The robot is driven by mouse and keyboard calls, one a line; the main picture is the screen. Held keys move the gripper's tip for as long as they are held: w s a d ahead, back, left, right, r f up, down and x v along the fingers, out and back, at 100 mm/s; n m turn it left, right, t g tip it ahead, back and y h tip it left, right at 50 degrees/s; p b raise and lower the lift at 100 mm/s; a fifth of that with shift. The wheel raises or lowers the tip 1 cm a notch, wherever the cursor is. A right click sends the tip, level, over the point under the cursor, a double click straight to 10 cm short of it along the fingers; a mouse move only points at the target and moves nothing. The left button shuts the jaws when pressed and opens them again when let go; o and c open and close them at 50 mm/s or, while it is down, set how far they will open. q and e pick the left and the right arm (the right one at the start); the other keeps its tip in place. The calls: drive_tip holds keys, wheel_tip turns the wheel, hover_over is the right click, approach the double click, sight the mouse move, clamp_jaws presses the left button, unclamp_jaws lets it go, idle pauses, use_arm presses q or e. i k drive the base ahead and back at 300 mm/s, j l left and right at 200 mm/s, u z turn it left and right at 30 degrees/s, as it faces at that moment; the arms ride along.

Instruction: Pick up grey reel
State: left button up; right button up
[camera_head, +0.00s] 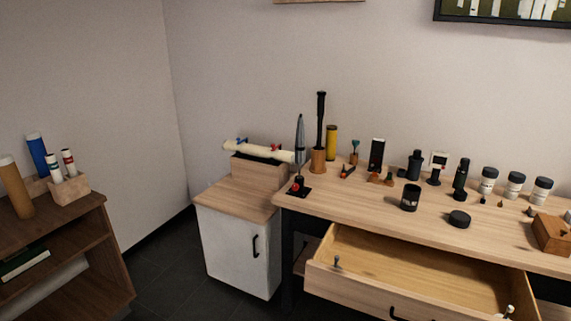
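I cannot pick out a grey reel with certainty. A black open-topped cylinder (410,198) stands on the wooden workbench (372,212). A low dark round disc (459,219) lies to its right, nearer the bench's front edge. Either is dark rather than clearly grey. A small grey-topped item (337,263) shows at the left of the open drawer (420,268), too small to identify. Neither of my grippers can be recognised in the head view.
White jars with dark lids (488,181) and dark bottles (415,166) line the bench's back. A tall black-handled tool (320,125) stands at its left end. A white cabinet (236,250) stands left of the bench, a brown shelf (72,242) farther left. Dark floor lies between them.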

sight(337, 258)
drive_tip(key=i+l+z, duration=0.2)
drive_tip(key=z, duration=0.15)
drive_tip(key=i+l+z, duration=0.35)
drive_tip(key=i+z, duration=0.15)
drive_tip(key=z, duration=0.2)
